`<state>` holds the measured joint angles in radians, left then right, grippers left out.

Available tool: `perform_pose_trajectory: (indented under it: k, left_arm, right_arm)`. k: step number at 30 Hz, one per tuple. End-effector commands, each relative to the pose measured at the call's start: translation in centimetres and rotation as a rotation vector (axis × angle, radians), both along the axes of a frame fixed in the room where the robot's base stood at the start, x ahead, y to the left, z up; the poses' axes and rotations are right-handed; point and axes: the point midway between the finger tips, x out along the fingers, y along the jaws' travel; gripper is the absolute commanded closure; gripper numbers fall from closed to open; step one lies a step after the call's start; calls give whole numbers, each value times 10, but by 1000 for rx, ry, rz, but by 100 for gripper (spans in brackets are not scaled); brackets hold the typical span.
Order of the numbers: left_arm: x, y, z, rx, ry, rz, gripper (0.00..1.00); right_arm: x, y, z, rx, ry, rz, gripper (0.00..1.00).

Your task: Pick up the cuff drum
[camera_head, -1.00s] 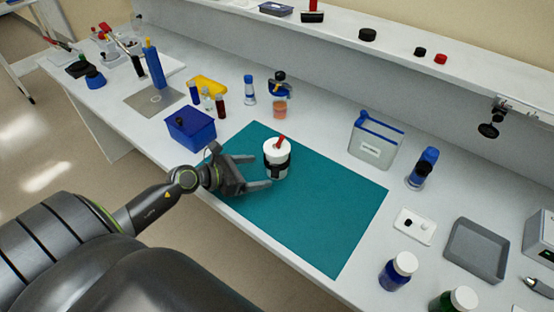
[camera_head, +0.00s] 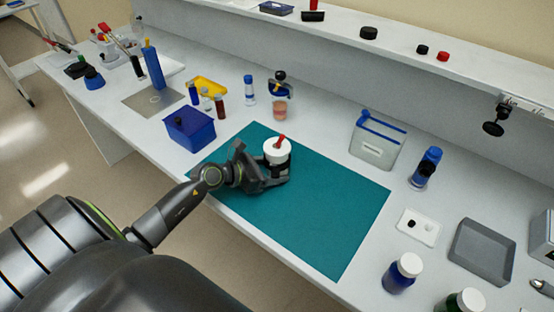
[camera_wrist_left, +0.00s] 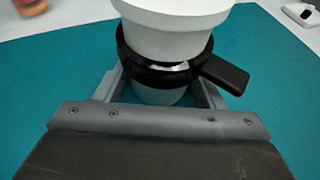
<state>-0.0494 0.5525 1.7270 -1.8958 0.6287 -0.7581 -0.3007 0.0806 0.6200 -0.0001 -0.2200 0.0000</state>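The cuff drum (camera_head: 277,152) is a white cylinder with a black band around it and a red piece on top, standing upright on the teal mat (camera_head: 325,215). In the left wrist view the drum (camera_wrist_left: 172,38) fills the upper middle, its black cuff (camera_wrist_left: 165,70) showing a tab to the right. My left gripper (camera_head: 277,183) is low at the drum, with a finger on each side; the wrist view shows the fingers (camera_wrist_left: 163,92) spread, with gaps beside the drum's lower body. The fingertips are hidden behind the cuff. My right gripper is not in view.
A blue bin (camera_head: 190,130) stands left of the mat. A clear box with a blue rim (camera_head: 376,145) and a blue-capped bottle (camera_head: 425,168) stand to the right. White-capped jars (camera_head: 402,272) are near the front edge. The mat's right part is clear.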

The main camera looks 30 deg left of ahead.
Motion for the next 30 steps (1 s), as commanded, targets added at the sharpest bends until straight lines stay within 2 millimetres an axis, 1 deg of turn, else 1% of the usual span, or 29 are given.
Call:
perform_pose_trajectory:
  k: [1,7,13,16,20,27,30]
  left_arm:
    - [0,0,0,0,0,0,44]
    - [0,0,0,0,0,0,70]
    - [0,0,1,0,-1,0,71]
    - [0,0,6,1,-2,-1,71]
    - [0,0,25,4,-4,-3,71]
    - [0,0,73,6,-4,-3,71]
    - [0,0,87,4,-4,-2,71]
  right_arm:
    - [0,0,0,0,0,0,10]
    - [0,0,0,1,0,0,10]
    - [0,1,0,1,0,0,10]
    - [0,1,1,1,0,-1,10]
    - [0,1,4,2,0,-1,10]
    - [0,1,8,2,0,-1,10]
    - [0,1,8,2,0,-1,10]
